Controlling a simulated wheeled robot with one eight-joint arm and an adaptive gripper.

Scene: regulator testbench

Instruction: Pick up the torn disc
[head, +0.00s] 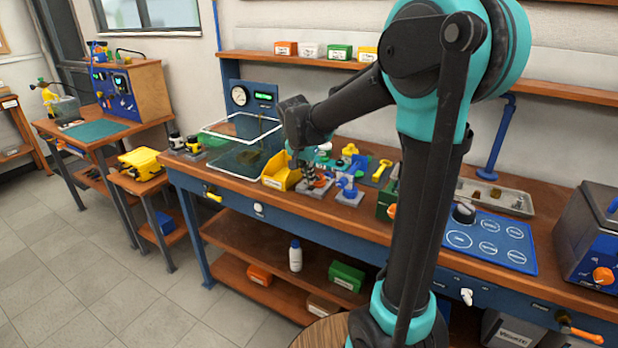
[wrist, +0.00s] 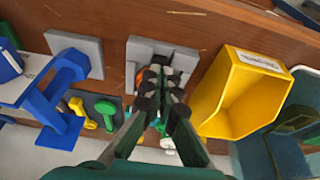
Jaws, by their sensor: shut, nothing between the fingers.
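I cannot make out the torn disc for certain in either view. In the wrist view my gripper (wrist: 158,80) is shut, with no object visible between its fingers. Its fingertips are over a grey block-shaped fixture (wrist: 150,48), and a small orange part (wrist: 172,76) shows beside them, mostly hidden by the fingers. I cannot tell whether the fingertips touch the fixture. In the head view my gripper (head: 303,165) points down over the workbench, just right of the yellow bin (head: 280,172); the fingertips are hard to see there.
The open yellow bin (wrist: 243,93) stands close to the right of the fingers in the wrist view. A blue part (wrist: 55,95) stands left on a grey plate.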

